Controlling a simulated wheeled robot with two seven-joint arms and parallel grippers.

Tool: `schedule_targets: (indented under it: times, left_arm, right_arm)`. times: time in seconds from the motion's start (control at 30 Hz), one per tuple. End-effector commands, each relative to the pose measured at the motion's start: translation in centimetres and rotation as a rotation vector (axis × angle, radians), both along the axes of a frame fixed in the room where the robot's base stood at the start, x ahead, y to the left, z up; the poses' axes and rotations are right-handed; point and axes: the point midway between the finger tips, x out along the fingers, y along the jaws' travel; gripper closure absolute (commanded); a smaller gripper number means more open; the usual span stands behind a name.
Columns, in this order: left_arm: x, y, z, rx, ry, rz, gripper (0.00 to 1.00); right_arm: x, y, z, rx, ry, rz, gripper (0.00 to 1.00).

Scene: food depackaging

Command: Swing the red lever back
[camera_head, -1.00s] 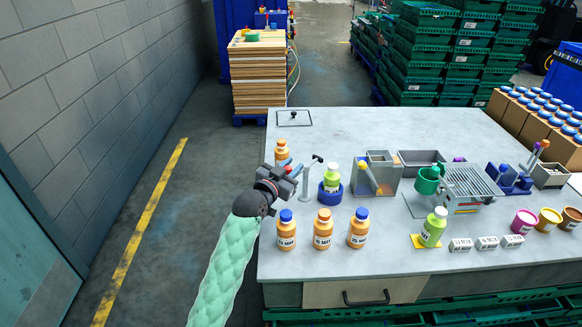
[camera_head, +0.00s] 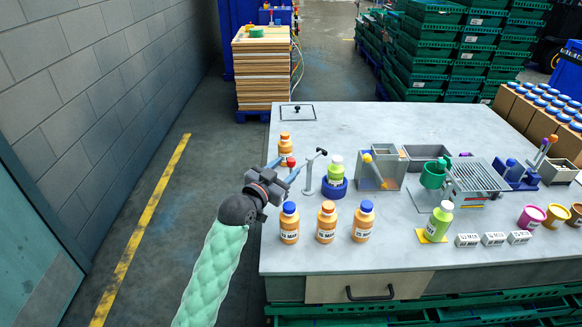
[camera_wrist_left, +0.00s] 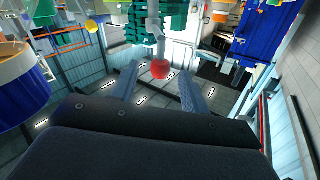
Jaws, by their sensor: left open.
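The red lever's round red knob (camera_head: 291,162) shows beside my left gripper, near the left edge of the table. A grey post (camera_head: 309,178) with a black-tipped arm stands just right of it. My left gripper (camera_head: 286,170) is open, its two fingers pointing toward the knob. In the left wrist view, the red knob (camera_wrist_left: 159,69) on a grey rod appears between the two spread fingers, near their tips; I see a gap on both sides. Whether the knob lies fully within the fingers' depth is unclear. My right gripper is not in view.
An orange bottle (camera_head: 285,142) stands behind the gripper. Several bottles, including a blue-capped one (camera_head: 289,224), stand in front. A green bottle (camera_head: 336,174) sits in a blue holder right of the post.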

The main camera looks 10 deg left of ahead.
Motion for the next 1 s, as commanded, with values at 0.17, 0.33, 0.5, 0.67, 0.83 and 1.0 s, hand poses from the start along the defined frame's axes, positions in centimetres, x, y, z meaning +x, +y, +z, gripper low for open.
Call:
schedule_targets:
  times: [0.17,0.33,0.5,0.67,0.83,1.0]
  left_arm:
    - [-1.5,0.6,-0.1,0.000,0.000,0.000,0.54]
    - [-1.9,0.8,0.0,0.000,0.000,0.000,0.54]
    - [-1.9,0.8,0.1,0.000,0.000,0.000,0.54]
    - [-1.8,0.8,0.0,0.000,-0.005,0.000,0.80]
    - [-1.0,1.8,0.4,0.033,-0.035,0.004,1.00]
    - [-0.1,4.1,0.8,0.088,-0.062,0.020,1.00]
  right_arm:
    - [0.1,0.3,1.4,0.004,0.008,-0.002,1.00]
    - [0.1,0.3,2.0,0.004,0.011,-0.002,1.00]
    - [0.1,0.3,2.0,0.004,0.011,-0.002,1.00]
    - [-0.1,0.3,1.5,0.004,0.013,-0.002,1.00]
    - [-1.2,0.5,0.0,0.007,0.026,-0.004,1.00]
    - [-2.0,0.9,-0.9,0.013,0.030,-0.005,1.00]
